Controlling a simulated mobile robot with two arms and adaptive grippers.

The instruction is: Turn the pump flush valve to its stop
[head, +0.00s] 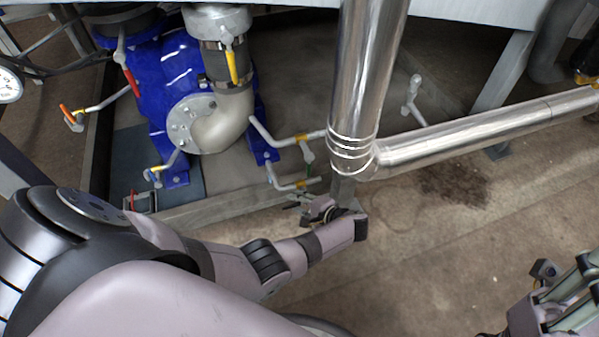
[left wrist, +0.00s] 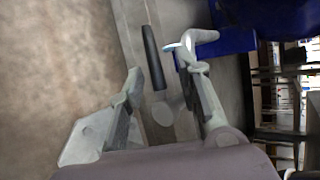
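A blue pump (head: 165,85) stands at the upper left of the head view, with small pipes and lever valves around it. My right gripper (head: 548,290) is at the lower right, cut off.
A shiny vertical pipe (head: 363,75) stands close above my left gripper and joins a horizontal pipe (head: 480,137) running right. Other levers are red (head: 132,83), orange (head: 67,114) and yellow (head: 232,68). The brown floor (head: 430,240) at lower right is clear.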

